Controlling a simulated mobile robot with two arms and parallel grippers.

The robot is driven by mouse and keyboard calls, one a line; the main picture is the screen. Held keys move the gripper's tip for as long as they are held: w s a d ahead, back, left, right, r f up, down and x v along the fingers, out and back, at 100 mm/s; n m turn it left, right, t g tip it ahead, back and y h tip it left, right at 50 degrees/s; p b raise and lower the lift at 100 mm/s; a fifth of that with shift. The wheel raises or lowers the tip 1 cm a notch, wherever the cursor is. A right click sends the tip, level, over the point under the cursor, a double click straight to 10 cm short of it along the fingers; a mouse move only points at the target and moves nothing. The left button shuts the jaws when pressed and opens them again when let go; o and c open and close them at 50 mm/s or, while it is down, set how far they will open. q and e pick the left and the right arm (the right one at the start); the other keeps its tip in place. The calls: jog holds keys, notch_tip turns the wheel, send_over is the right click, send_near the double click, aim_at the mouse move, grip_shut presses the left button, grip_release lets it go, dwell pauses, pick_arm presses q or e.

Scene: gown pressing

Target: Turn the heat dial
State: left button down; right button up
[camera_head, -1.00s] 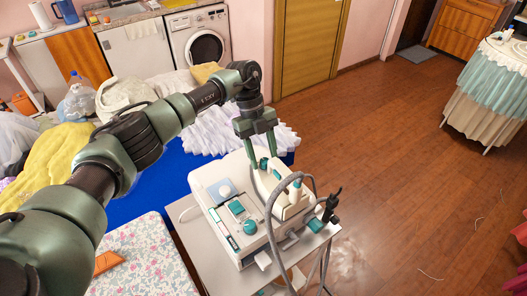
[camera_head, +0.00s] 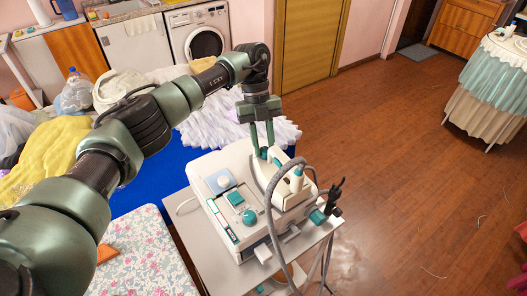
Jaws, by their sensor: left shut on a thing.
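A white pressing station (camera_head: 240,236) with teal controls stands on a small grey table (camera_head: 186,212). A round teal dial (camera_head: 249,217) on its top panel is in plain sight, with no gripper touching it. A white iron (camera_head: 284,188) with teal parts rests on the station's right side, partly behind the grey hose (camera_head: 268,205). My left gripper (camera_head: 263,149) points down at the iron's far end, its fingers closed around a small teal part there. Whether that part is a dial is too small to tell. My right gripper is out of view.
A floral padded board (camera_head: 150,255) lies at the front left. A blue-covered bed (camera_head: 140,205) with clothes and a white fluffy garment is behind the station. The grey hose loops over the station's right side. Open wooden floor (camera_head: 400,180) lies to the right.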

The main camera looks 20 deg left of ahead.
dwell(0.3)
pick_arm(q)
jog(key=c, duration=1.1)
grip_release()
jog(key=shift+c, duration=0.2)
jog(key=shift+f, duration=0.1)
jog(key=shift+w, duration=0.1)
jog(key=b+v, duration=0.3)
jog(key=v, duration=0.4)
jog(key=shift+r, duration=0.4)
jog(key=shift+w, duration=0.15)
